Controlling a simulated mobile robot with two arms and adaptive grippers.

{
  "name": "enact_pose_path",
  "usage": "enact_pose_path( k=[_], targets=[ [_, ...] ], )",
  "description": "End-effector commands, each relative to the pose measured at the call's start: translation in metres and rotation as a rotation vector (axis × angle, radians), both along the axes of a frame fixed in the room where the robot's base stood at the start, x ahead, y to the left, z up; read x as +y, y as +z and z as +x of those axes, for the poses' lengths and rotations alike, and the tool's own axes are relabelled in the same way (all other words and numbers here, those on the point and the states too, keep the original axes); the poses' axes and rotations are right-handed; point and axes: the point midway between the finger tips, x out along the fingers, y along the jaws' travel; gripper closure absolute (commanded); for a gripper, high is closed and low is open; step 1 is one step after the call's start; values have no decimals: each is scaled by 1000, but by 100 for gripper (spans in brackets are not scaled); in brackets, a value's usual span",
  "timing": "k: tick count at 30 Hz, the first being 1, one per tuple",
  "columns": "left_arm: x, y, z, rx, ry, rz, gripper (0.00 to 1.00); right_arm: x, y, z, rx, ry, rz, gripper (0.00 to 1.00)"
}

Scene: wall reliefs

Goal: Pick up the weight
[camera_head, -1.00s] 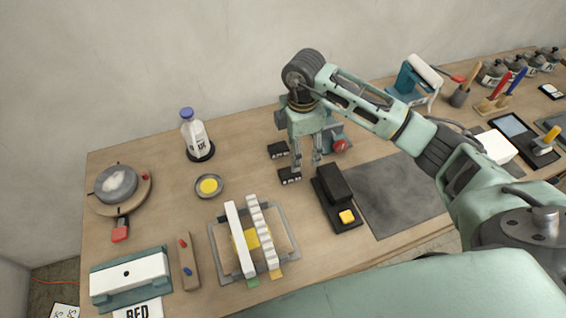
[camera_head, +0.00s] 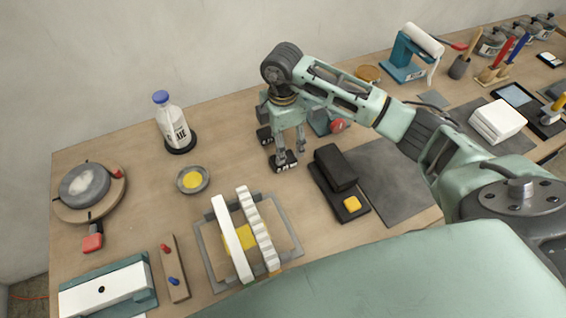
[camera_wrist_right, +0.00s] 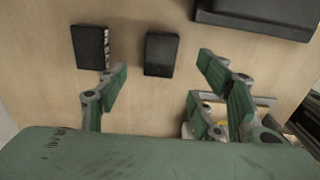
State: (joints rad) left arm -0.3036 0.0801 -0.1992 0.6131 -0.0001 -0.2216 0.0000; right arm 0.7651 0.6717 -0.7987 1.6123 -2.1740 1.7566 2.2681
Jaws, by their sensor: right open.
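Two small black blocks with white lettering, which look like weights, lie on the wooden table near my right gripper (camera_head: 289,156). One block (camera_head: 265,136) is farther back, and the other (camera_head: 284,162) is at the fingertips. In the right wrist view, one block (camera_wrist_right: 90,47) lies left of the fingers, its lettered side showing. The other block (camera_wrist_right: 162,54) lies ahead, between the lines of the two fingers. My right gripper (camera_wrist_right: 163,68) is open and empty, pointing down. I cannot tell whether a finger touches a block. My left gripper is not in view.
A bottle (camera_head: 172,125) and a dish with yellow content (camera_head: 193,180) are left. A framed stand with white rails (camera_head: 233,240) is in front.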

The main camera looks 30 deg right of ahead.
Motion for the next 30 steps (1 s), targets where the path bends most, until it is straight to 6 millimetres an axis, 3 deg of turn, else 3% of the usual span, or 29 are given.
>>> enact_pose_path(
  k=[6, 11, 15, 23, 30],
  targets=[
    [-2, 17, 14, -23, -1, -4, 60, -1, -21, -1, 4, -1, 0, 39],
    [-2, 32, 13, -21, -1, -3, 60, -3, -46, -1, 6, -1, -1, 39],
    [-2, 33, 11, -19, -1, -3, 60, -2, -63, 1, 2, 1, 0, 39],
    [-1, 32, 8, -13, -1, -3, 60, -2, -68, 1, 0, 1, 0, 39],
    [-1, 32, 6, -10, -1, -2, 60, -3, -68, 1, 0, 1, 0, 59]
  ],
)
